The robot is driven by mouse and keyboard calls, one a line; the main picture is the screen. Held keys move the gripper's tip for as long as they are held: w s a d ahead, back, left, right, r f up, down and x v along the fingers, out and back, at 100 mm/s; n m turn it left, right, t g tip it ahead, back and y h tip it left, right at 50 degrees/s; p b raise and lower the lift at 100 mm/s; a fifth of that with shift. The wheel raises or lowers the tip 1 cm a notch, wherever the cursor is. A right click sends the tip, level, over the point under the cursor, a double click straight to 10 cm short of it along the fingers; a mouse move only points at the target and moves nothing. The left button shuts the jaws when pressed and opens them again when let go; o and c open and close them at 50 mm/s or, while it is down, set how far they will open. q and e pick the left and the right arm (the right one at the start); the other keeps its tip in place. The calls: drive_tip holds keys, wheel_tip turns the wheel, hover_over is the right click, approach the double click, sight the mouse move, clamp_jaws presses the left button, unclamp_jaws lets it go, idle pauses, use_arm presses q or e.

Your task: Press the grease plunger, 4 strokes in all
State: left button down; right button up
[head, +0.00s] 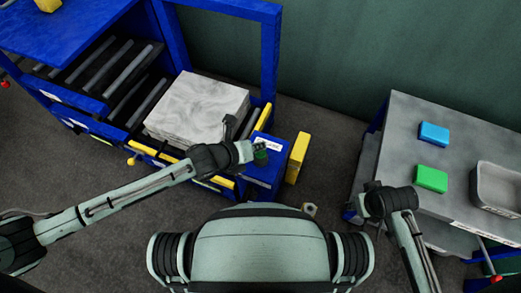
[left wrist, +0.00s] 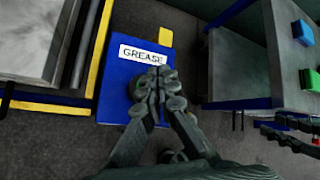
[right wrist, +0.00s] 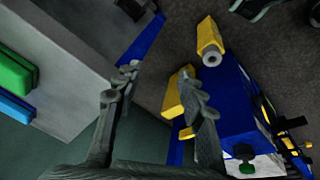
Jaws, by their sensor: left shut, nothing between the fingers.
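The blue grease box (head: 266,178) stands at the corner of the blue press frame, with a white label reading GREASE in the left wrist view (left wrist: 118,75). Its green plunger (head: 261,158) sticks up from the top. It also shows in the right wrist view (right wrist: 246,152). My left gripper (head: 260,146) is shut and empty, its fingertips right over the plunger; I cannot tell whether they touch it. My right gripper (right wrist: 150,94) is open and empty, away from the box by the grey table.
A yellow block (head: 298,157) stands just right of the box. A pale bale (head: 197,108) lies in the press behind my left arm. The grey table (head: 400,140) at right holds a blue block (head: 434,133), a green block (head: 431,178) and a grey tray (head: 497,186).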

use_arm(q)
drive_tip(key=shift+f, duration=0.1)
idle(0.4)
drive_tip(key=shift+f, duration=0.3)
drive_tip(key=shift+f+b, duration=0.6)
drive_tip(key=shift+f, duration=0.45)
idle(0.8)
drive_tip(key=shift+s+r, duration=0.1)
drive_tip(key=shift+r+p, duration=1.3)
drive_tip(key=shift+p, duration=0.15)
